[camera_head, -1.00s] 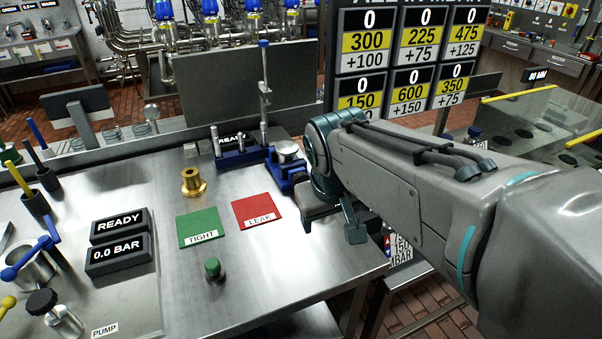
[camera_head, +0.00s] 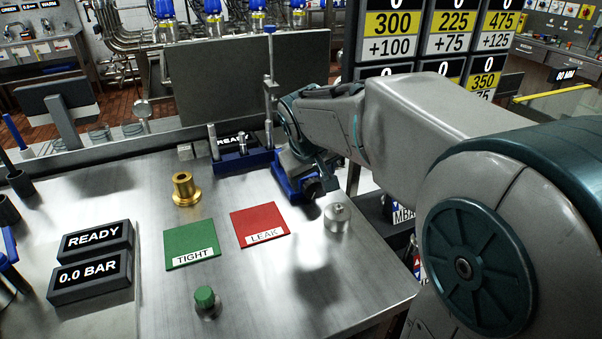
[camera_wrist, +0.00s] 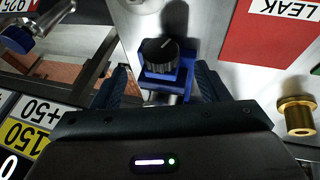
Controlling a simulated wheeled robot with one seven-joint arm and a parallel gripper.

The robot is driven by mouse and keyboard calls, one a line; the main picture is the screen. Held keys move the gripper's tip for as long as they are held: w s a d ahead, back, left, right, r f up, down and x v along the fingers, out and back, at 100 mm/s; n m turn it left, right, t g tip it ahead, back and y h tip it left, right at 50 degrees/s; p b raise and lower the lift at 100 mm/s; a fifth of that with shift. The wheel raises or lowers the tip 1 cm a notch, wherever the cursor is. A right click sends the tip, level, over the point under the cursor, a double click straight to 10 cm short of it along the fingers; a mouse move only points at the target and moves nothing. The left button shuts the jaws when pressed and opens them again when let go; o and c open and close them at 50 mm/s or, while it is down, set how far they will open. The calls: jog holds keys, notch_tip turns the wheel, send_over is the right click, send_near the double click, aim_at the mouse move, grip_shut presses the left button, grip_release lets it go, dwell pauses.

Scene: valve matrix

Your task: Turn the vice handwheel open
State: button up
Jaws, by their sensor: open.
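The blue vice (camera_head: 288,188) stands on the steel bench at the back right, partly hidden behind my arm. Its handwheel is a black ribbed knob (camera_wrist: 160,50) with a white mark, clear in the wrist view on the blue vice body (camera_wrist: 168,78). My gripper (camera_wrist: 161,72) is open, its two dark fingers on either side of the vice below the knob in the picture. I cannot tell whether the fingers touch anything. In the head view my gripper (camera_head: 318,172) is at the vice, its fingers mostly hidden.
A silver cylinder (camera_head: 338,217) stands in front of the vice. A red LEAK pad (camera_head: 260,222), green TIGHT pad (camera_head: 191,240), brass fitting (camera_head: 185,188) and green knob (camera_head: 205,298) lie to the left. A blue stand with posts (camera_head: 243,160) is just left of the vice.

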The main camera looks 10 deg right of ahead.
aim_at(313, 186)
jog(key=x, duration=0.6)
jog(key=c, duration=1)
jog(key=shift+a+f+b, duration=0.1)
jog(key=shift+b, duration=0.35)
